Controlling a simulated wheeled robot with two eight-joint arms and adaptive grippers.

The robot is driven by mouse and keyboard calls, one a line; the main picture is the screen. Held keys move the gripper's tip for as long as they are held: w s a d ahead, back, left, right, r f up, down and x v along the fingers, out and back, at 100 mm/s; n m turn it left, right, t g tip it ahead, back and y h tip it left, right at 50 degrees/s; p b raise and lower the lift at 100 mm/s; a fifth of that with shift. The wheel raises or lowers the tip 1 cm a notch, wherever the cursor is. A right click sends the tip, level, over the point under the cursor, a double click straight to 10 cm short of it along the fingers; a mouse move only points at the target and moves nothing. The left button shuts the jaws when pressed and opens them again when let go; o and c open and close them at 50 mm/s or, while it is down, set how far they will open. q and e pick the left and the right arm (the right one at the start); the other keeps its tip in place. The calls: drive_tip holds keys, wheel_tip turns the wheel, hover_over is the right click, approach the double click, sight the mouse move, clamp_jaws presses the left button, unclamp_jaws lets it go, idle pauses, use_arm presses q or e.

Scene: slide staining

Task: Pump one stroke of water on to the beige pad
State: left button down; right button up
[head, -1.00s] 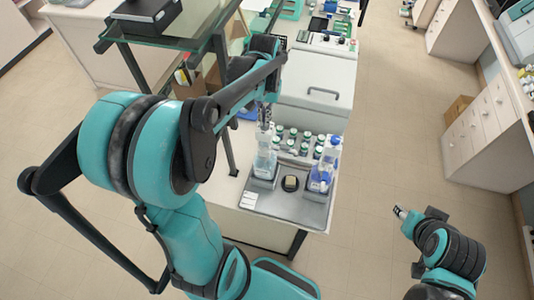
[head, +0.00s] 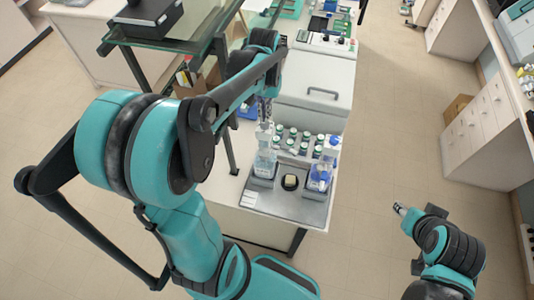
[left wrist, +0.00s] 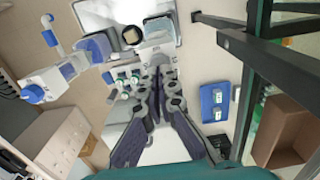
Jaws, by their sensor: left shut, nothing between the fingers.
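The beige pad (head: 290,181) sits in a round black holder on the grey tray, between two pump bottles. The clear bottle (head: 264,163) with a white pump stands left of it. A bottle with blue parts (head: 320,176) stands right of it. My left gripper (head: 265,117) is shut and empty, just over the clear bottle's pump top; I cannot tell whether it touches. In the left wrist view, the shut fingers (left wrist: 158,72) point toward the pump, and the pad (left wrist: 132,36) shows beyond. My right gripper (head: 400,209) is low over the floor, far from the tray; its fingers are too small to judge.
The grey tray (head: 296,209) lies at the bench's near end. Several small capped bottles (head: 300,142) stand behind it, before a white lidded machine (head: 315,88). Open floor lies to the right.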

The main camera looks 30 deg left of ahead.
use_arm(q)
drive_tip(key=shift+r+p, duration=1.8)
drive_tip(key=shift+r, duration=0.75)
drive_tip(key=shift+f, duration=0.1)
drive_tip(key=s+d+m+t, duration=0.3)
drive_tip(key=s+d+t, duration=0.4)
drive_tip(key=s+d, duration=0.4)
wheel_tip(320, 180, down, 32)
drive_tip(key=b, duration=3.3)
drive_tip(key=shift+a+f+b, duration=0.2)
drive_tip(key=shift+b, duration=0.15)
